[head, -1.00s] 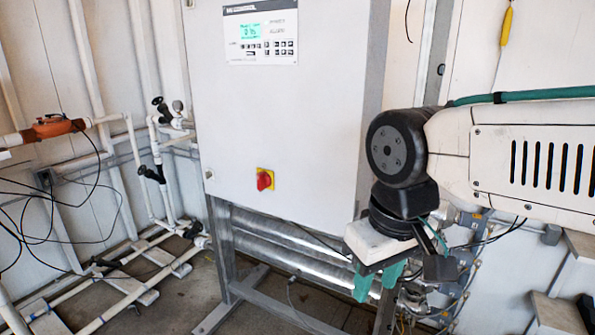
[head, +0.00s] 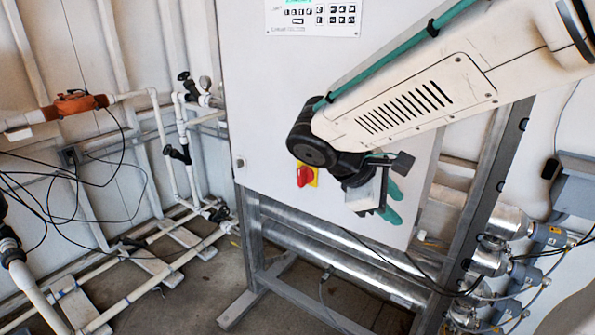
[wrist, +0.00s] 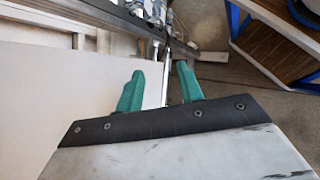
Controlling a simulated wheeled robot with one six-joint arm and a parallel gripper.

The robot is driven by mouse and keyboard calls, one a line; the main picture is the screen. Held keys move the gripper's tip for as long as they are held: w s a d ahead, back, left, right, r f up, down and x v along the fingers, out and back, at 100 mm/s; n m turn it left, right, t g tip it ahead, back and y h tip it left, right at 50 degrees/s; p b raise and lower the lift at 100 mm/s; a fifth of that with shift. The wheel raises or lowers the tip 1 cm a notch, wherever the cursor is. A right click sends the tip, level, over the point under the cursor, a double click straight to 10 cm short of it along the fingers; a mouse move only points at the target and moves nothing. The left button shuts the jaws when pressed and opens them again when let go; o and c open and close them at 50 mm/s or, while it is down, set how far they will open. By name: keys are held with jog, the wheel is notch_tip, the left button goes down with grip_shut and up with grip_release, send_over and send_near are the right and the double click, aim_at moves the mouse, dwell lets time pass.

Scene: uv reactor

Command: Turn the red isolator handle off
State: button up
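The red isolator handle (head: 304,176) sits on a yellow plate low on the front of the grey control cabinet (head: 262,120). In the head view my arm covers part of the cabinet just right of the handle. My gripper (head: 397,203), with green fingers, is to the right of the handle and a little lower, pointing right, away from it. In the wrist view my gripper (wrist: 158,84) has its two fingers apart with nothing between them. The handle is not seen in the wrist view.
White pipes (head: 160,150) and an orange fitting (head: 76,101) stand at the left. The cabinet's metal frame (head: 252,235) and silver ducts (head: 340,262) lie below. Silver cylinders and cables (head: 495,262) are at the lower right. Open floor (head: 205,285) shows at lower left.

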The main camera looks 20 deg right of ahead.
jog(key=w+a+f+n+t+h, duration=0.1)
jog(key=w+a+n+t+h, duration=0.1)
jog(key=w+n+h, duration=0.3)
jog(key=w+a+f+n+t, duration=0.1)
jog(key=w+a+n+t, duration=0.15)
jog(key=w, duration=0.45)
jog(key=n+t, duration=0.7)
jog(key=n, duration=0.2)
send_near(299, 170)
jog(key=x, duration=0.2)
jog(key=shift+m+h, duration=0.25)
jog(key=shift+h, duration=0.15)
jog(key=x, duration=0.7)
jog(key=shift+w+d+f, duration=0.2)
jog(key=shift+w, duration=0.05)
grip_shut()
